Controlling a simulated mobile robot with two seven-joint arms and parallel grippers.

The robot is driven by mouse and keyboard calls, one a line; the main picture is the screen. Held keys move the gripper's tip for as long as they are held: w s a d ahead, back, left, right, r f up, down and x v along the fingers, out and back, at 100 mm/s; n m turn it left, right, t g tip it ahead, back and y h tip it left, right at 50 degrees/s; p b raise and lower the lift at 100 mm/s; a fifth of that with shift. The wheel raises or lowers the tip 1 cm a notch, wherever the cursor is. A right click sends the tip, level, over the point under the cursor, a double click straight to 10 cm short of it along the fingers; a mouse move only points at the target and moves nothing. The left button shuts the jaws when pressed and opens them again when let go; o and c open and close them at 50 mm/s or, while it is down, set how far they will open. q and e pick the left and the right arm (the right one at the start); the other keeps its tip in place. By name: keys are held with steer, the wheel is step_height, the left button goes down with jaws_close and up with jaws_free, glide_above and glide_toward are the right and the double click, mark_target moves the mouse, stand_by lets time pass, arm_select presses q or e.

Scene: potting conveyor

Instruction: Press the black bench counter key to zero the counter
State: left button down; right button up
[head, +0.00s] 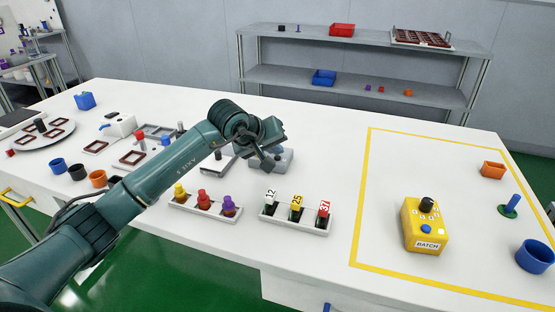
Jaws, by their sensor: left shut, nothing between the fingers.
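My left gripper (267,163) comes in from the left over the white bench (340,150). It is shut, with nothing between its fingers, and its tips point down at a grey device (286,158). The gripper covers much of this device, and I cannot tell if the tips touch it. No black key shows on its visible part; whether this is the bench counter I cannot tell. My right gripper is not in view.
In front stand a tray of yellow, red and purple pieces (176,206) and a tray of numbered tags (292,227). A yellow BATCH box (425,228) with a black knob and blue button stands inside the yellow outline, right. Cups and frames crowd the left.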

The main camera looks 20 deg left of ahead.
arm_select(q)
steer(key=shift+f, duration=0.15)
stand_by(0.4)
steer(key=shift+f+b, duration=0.3)
steer(key=shift+b, duration=0.15)
stand_by(0.3)
steer(key=shift+r, duration=0.1)
steer(key=shift+r+p, duration=0.4)
steer(key=shift+r, duration=0.35)
step_height(320, 180, up, 2)
steer(key=shift+r+p, duration=0.1)
steer(key=shift+p, duration=0.5)
steer(key=shift+r+p, duration=0.75)
steer(key=shift+r, duration=0.7)
